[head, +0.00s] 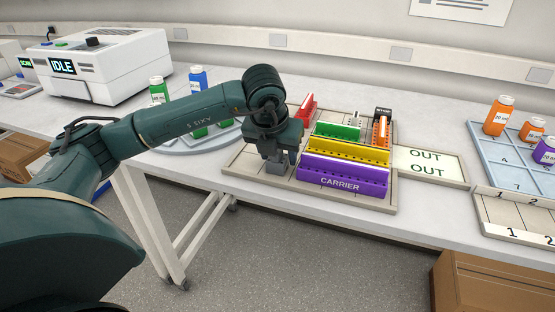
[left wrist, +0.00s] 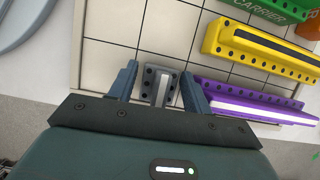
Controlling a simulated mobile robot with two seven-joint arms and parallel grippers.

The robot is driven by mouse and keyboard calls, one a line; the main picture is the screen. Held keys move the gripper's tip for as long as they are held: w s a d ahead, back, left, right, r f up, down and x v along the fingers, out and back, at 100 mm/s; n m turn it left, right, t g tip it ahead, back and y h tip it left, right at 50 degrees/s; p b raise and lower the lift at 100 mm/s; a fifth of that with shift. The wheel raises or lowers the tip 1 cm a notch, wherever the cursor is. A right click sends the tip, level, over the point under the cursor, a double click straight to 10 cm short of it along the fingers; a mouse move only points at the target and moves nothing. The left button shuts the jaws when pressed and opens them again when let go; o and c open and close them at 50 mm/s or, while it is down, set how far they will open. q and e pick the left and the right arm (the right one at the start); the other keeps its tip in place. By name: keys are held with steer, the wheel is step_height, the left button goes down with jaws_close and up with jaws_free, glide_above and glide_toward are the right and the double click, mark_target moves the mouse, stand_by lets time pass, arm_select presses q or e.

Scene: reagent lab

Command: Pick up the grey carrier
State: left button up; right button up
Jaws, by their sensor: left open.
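The grey carrier (left wrist: 160,84) is a small block with dark holes and a pale strip on top, lying on the tiled board. In the left wrist view it sits between the two fingers of my left gripper (left wrist: 160,86), which are open with one on each side. A gap shows at least on the right side; whether the left finger touches it I cannot tell. In the head view my left gripper (head: 280,154) points down over the board's left part, and the grey carrier (head: 276,168) shows just below it, partly hidden. My right gripper is not in view.
The purple carrier (head: 342,178), yellow carrier (head: 348,151) and green carrier (head: 336,131) stand close on the right. The OUT plate (head: 428,168) lies right of the board. The board's front-left tiles (head: 246,162) are bare.

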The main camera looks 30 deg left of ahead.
arm_select(q)
steer(key=shift+w+f, duration=0.15)
steer(key=shift+f, duration=0.2)
steer(key=shift+c, duration=0.2)
steer(key=c, duration=0.7)
